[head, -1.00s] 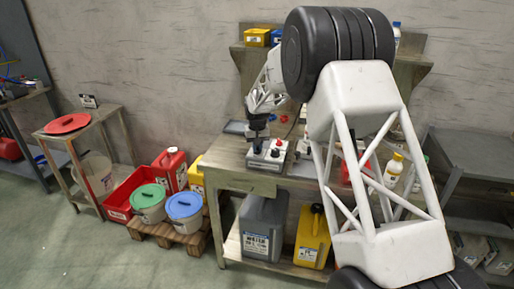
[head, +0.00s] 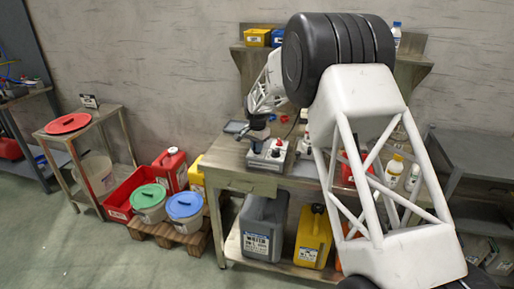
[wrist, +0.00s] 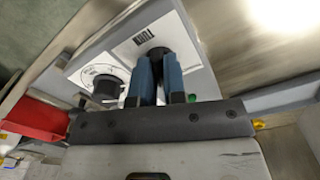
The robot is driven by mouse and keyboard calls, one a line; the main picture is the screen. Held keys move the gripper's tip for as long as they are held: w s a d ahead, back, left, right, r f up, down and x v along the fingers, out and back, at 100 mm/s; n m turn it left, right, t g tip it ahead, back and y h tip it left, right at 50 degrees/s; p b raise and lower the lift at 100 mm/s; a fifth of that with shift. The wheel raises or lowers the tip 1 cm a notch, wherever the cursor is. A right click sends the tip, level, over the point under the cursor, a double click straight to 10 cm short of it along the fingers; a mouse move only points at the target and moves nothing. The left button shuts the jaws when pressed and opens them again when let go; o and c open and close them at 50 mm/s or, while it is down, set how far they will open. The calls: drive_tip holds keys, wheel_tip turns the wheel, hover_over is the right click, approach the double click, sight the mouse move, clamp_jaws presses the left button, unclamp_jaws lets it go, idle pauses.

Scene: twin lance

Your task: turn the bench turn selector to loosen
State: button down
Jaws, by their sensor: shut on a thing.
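In the head view my gripper (head: 257,145) reaches down onto the box from above. A second black knob (wrist: 107,86) with a white dial sits left of the fingers. The selector's pointer and position marks cannot be read.
The wooden bench (head: 230,172) has a dark flat device (head: 236,127) behind the box. A grey can (head: 262,225) and a yellow can (head: 312,237) are on the lower shelf. Lidded buckets stand left.

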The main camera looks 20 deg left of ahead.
drive_tip(key=shift+m, duration=0.8)
drive_tip(key=c, duration=1.2)
unclamp_jaws()
drive_tip(key=shift+r, duration=0.1)
drive_tip(key=shift+r, duration=3.8)
drive_tip(key=shift+d, duration=0.1)
